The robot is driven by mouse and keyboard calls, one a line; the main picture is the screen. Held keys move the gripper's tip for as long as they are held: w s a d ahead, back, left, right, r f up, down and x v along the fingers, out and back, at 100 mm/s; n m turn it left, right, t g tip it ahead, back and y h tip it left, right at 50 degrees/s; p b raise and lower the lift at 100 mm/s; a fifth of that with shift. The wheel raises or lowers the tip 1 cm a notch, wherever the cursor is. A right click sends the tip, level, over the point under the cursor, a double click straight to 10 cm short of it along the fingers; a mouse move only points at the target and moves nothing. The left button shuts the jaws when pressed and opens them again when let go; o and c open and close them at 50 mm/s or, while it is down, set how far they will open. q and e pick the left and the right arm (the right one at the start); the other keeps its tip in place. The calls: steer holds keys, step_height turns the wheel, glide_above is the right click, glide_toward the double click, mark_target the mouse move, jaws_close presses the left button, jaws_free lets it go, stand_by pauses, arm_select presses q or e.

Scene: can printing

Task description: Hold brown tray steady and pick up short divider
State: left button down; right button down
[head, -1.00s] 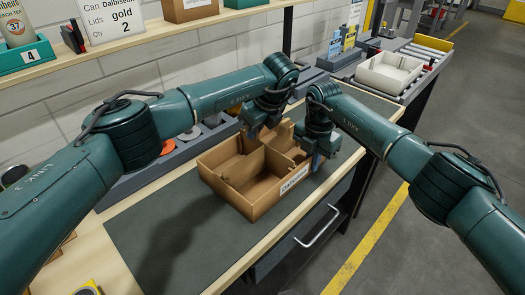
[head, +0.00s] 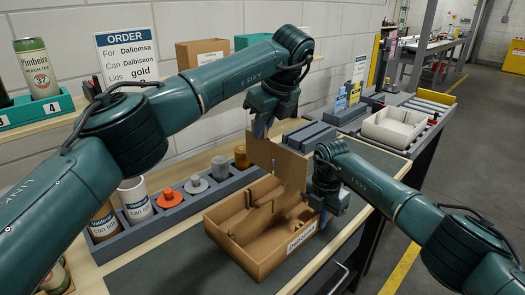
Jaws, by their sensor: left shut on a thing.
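The brown tray (head: 246,261) sits on the dark mat, with a "Dallomsa" label on its front wall. My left gripper (head: 262,130) is shut on a brown divider panel (head: 281,163) and holds it upright, raised over the back of the tray. The panel's lower end is partly hidden, so I cannot tell whether it is clear of the tray. Another brown divider (head: 254,224) stays inside the tray. My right gripper (head: 324,217) is at the tray's right wall; its fingers are partly hidden, and I cannot tell whether they are shut on the wall.
A grey rack (head: 181,213) behind the tray holds cans and lids. Grey blocks (head: 312,137) stand behind the raised panel. A white bin (head: 394,128) sits on the conveyor at the right. The dark mat (head: 150,270) is clear at front left.

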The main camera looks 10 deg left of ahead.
arm_select(q)
steer(key=shift+r, duration=1)
arm_select(e)
steer(key=c, duration=1.5)
jaws_free()
steer(key=shift+c, duration=0.2)
